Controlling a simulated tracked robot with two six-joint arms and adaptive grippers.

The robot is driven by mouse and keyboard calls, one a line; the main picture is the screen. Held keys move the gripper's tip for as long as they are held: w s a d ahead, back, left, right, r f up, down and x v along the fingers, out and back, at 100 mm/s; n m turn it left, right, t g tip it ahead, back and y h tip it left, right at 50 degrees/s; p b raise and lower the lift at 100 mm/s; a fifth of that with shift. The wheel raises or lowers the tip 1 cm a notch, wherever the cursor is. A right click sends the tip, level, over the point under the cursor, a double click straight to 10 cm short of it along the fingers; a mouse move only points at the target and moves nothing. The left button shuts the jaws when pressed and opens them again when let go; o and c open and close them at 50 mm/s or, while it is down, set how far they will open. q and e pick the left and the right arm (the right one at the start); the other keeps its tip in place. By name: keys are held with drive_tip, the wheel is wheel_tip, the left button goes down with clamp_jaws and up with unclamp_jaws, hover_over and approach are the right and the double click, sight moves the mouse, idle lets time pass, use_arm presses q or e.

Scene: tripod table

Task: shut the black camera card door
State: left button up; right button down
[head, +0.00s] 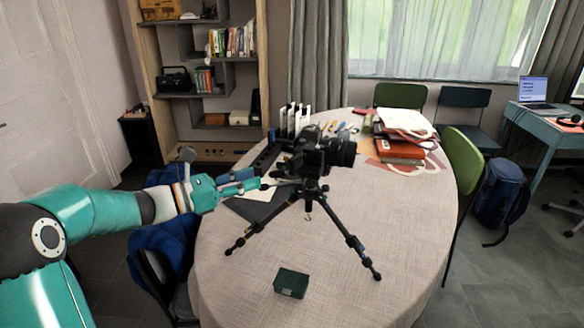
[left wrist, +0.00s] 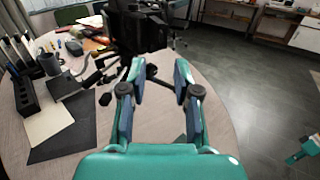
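The black camera (head: 318,153) stands on a black tripod (head: 312,190) on the round table, its lens towards the right. In the left wrist view the camera body (left wrist: 138,32) is dark, at the top just ahead of the fingers. I cannot make out its card door or how far it stands open. My left gripper (head: 262,181) is just left of and below the camera. In the left wrist view its two fingers (left wrist: 160,78) are apart with nothing between them. A teal part at the right edge there looks like my right gripper (left wrist: 302,152); its fingers are unclear.
A dark green box (head: 291,283) lies near the table's front edge (head: 345,305). A dark folder (head: 262,204) lies under my left gripper. Red books (head: 400,150) and papers are at the back right. The table's right front is clear.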

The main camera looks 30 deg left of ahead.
sight(288, 169)
use_arm(q)
drive_tip(key=p+x, duration=0.1)
drive_tip(key=x, duration=0.9)
drive_tip(key=shift+w, duration=0.15)
clamp_jaws()
drive_tip(key=shift+d, duration=0.4)
drive_tip(key=shift+a, duration=0.25)
